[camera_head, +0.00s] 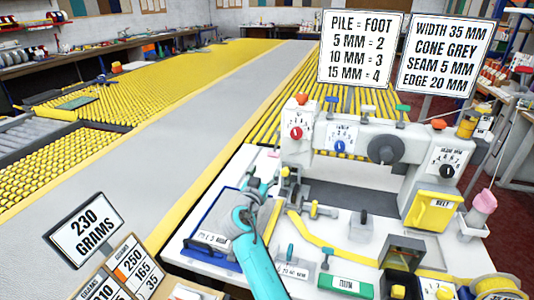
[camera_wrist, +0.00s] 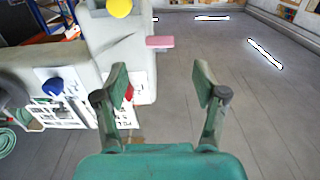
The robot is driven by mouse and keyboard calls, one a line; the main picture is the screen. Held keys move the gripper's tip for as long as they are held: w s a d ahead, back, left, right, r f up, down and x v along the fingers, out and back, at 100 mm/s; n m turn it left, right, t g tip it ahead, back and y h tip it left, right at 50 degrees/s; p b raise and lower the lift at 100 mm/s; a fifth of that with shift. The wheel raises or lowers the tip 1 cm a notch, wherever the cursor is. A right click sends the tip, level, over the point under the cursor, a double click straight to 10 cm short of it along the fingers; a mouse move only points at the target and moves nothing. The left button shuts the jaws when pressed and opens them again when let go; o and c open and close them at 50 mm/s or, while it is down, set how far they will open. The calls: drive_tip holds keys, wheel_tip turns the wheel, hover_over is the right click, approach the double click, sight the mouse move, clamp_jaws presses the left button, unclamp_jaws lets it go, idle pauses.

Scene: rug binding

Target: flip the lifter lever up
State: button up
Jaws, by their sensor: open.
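The white binding machine (camera_head: 300,160) stands on the worktable at right. A flat pink tab (camera_wrist: 160,42) sticks out from the machine head's end in the wrist view; it looks like the lifter lever. A small pinkish spot (camera_head: 273,155) at the head's left end may be the same tab. My gripper (camera_wrist: 160,85) is open and empty, its two green-padded fingers spread. The tab lies ahead of the gap between the fingertips, apart from them. In the head view my teal arm reaches to the machine's left end, and the fingers are hard to make out there.
A red knob (camera_head: 296,133) and a blue knob (camera_head: 340,146) sit on the machine's front. A blue-edged tray (camera_head: 197,238) lies left of my arm. A yellow tape (camera_head: 318,240) runs across the table. Signs (camera_head: 360,47) stand behind. The grey rug strip (camera_head: 110,150) stretches away at left.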

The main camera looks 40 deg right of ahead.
sight(273, 157)
drive_tip(key=x, duration=1)
drive_tip(key=shift+d, duration=0.1)
clamp_jaws()
